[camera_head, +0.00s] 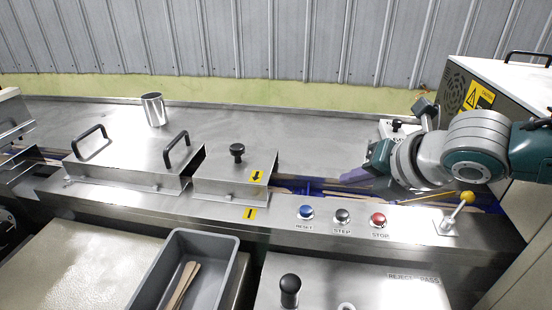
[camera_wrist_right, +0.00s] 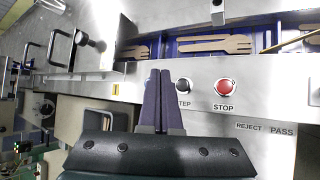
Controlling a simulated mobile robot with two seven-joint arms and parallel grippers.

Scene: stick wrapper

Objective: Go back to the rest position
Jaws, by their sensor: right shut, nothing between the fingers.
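My right gripper (camera_head: 346,178) reaches in from the right in the head view, above the blue-lined channel of the steel machine. In the right wrist view its two dark fingers (camera_wrist_right: 160,76) are together and empty, overlapping the front panel beside the STEP button. My left gripper is not in view.
Wooden forks (camera_wrist_right: 215,45) lie in the blue channel. Blue (camera_head: 306,212), black (camera_head: 342,215) and red (camera_head: 378,219) buttons sit on the front panel, with a yellow-knobbed lever (camera_head: 466,198) to their right. A grey bin (camera_head: 229,250) holds wooden sticks. A metal cup (camera_head: 154,109) stands behind.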

